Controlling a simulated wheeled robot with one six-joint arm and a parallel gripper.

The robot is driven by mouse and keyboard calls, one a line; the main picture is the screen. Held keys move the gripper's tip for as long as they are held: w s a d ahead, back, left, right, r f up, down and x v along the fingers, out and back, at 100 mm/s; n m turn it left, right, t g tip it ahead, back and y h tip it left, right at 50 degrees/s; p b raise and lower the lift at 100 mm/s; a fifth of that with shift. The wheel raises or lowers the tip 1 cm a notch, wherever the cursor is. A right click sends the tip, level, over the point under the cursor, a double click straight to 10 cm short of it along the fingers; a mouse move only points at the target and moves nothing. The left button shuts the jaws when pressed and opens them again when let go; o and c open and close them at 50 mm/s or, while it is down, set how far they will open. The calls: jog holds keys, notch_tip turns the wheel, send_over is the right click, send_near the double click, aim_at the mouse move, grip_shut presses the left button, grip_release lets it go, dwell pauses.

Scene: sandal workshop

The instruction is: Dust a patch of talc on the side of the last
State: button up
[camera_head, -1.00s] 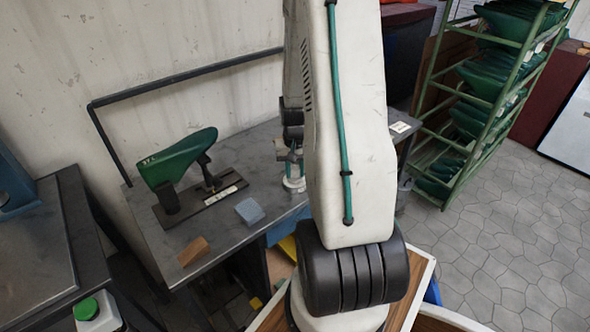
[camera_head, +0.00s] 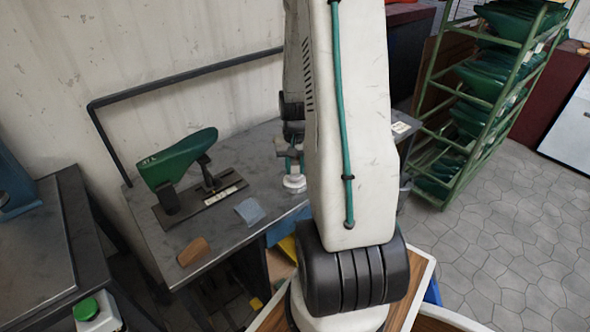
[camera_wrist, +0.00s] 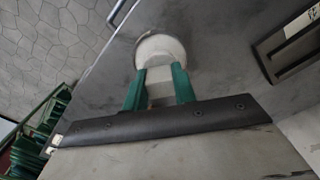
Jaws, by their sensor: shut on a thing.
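The green last (camera_head: 178,158) is held on its side-lying stand on the metal bench, toe pointing up to the right, at the left of the head view. My gripper (camera_head: 292,164) is at the bench's right part, well to the right of the last and partly behind my arm. Its green fingers (camera_wrist: 158,88) are shut on a white handled pad (camera_wrist: 160,48), whose round end points away from the wrist. The pad also shows in the head view (camera_head: 294,182), low over the bench. I cannot tell whether it touches the bench. No talc patch can be made out on the last.
A blue-grey block (camera_head: 249,211) and a brown block (camera_head: 193,251) lie near the bench's front edge (camera_head: 230,240). A dark rail runs along the back. A green rack (camera_head: 490,100) of lasts stands at right.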

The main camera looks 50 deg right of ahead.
aim_at(295, 164)
jog(key=shift+r, duration=2.65)
